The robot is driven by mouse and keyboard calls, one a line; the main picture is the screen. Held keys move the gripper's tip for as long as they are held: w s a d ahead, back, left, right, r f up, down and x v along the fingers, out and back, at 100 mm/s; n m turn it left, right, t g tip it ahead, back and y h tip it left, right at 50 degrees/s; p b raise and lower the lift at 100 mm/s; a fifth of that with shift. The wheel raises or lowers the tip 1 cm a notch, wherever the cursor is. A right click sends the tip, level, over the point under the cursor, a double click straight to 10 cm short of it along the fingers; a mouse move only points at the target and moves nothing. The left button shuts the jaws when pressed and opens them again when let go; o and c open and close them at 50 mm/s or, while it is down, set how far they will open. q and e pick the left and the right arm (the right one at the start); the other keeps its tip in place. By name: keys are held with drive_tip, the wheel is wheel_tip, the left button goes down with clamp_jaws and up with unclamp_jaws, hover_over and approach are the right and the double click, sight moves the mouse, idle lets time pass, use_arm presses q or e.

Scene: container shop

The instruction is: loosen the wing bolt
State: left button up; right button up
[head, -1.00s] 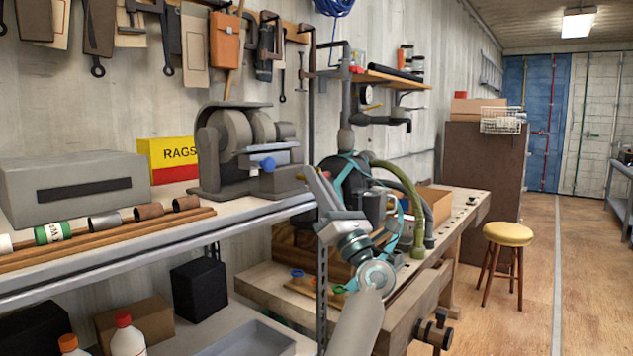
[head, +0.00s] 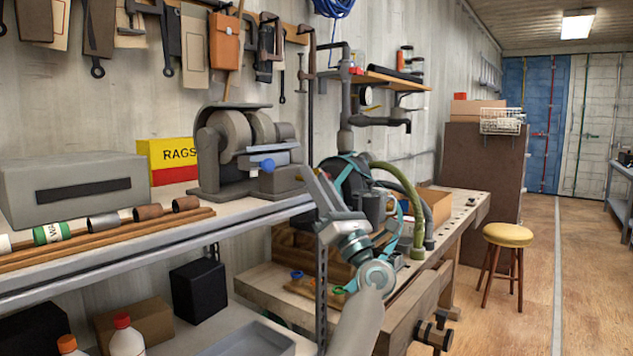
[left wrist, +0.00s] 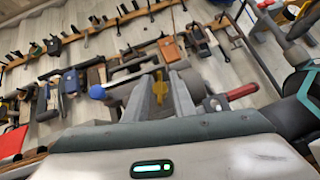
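A small yellow wing-shaped piece, which looks like the wing bolt (left wrist: 160,88), shows in the left wrist view between my fingers. I cannot tell whether they touch it. In the head view I cannot make it out. My left gripper (left wrist: 162,98) has its two grey fingers apart. In the head view the left gripper (head: 318,184) points up and left, just right of the grey bench grinder (head: 225,150). My right gripper is in neither view.
A metal-edged shelf (head: 250,218) carries the grinder, a grey box (head: 75,185) and a yellow RAGS box (head: 168,160). A workbench (head: 460,205) with dark equipment and a green hose (head: 405,195) stands behind my arm. A yellow stool (head: 508,234) stands on the open floor at right.

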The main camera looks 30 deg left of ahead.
use_arm(q)
drive_tip(key=shift+f, duration=0.1)
drive_tip(key=shift+s+d+f, duration=0.1)
drive_tip(key=shift+d+f, duration=0.3)
drive_tip(key=b+v, duration=0.3)
drive_tip(key=v, duration=1.3)
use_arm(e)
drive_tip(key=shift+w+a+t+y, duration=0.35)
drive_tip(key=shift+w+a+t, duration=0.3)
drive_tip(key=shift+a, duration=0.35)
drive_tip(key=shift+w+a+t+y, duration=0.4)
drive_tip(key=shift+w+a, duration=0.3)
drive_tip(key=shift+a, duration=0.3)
